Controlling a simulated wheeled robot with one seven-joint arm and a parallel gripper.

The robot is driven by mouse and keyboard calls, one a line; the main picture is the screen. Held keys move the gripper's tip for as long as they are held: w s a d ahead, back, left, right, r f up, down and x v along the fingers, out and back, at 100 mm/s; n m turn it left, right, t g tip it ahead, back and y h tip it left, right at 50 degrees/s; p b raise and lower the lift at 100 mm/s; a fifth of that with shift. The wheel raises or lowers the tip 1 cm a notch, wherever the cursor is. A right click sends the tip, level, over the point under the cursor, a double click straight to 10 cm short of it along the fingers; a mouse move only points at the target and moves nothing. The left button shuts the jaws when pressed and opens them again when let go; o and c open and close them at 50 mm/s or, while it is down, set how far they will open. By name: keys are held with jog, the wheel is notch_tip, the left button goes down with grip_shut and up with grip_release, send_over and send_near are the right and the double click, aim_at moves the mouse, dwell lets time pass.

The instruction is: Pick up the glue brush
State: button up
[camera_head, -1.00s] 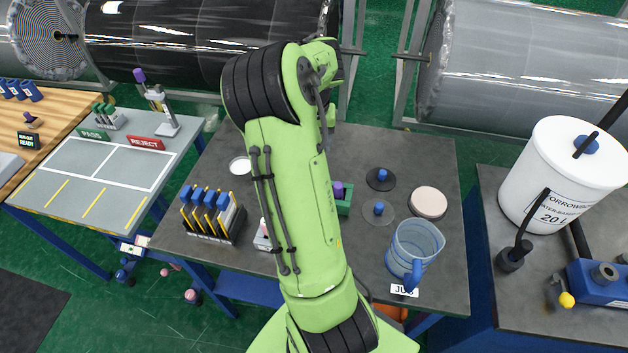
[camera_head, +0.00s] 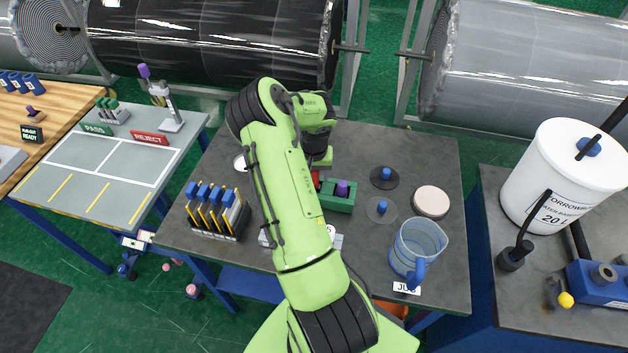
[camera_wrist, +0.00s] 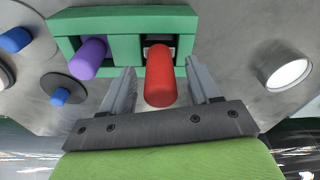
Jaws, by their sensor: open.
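A green holder (camera_head: 338,203) stands on the dark table, with two upright handles in it. The red handle (camera_wrist: 160,75), likely the glue brush, is in the holder's right slot in the wrist view; its lower end is hidden. The purple handle (camera_wrist: 88,58) stands in the other slot and also shows in the head view (camera_head: 342,188). My gripper (camera_wrist: 160,70) is open, with one finger on each side of the red handle and gaps visible. In the head view my arm hides the fingers and most of the red handle.
Blue-knobbed discs (camera_head: 384,178) and a pale round pad (camera_head: 430,202) lie right of the holder. A blue jug (camera_head: 416,250) stands at the front right. A rack of blue-handled tools (camera_head: 215,212) stands left. A white round cup (camera_wrist: 289,72) is right in the wrist view.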

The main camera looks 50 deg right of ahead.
jog(key=shift+a, duration=0.1)
jog(key=shift+c, duration=0.7)
jog(key=c, duration=1)
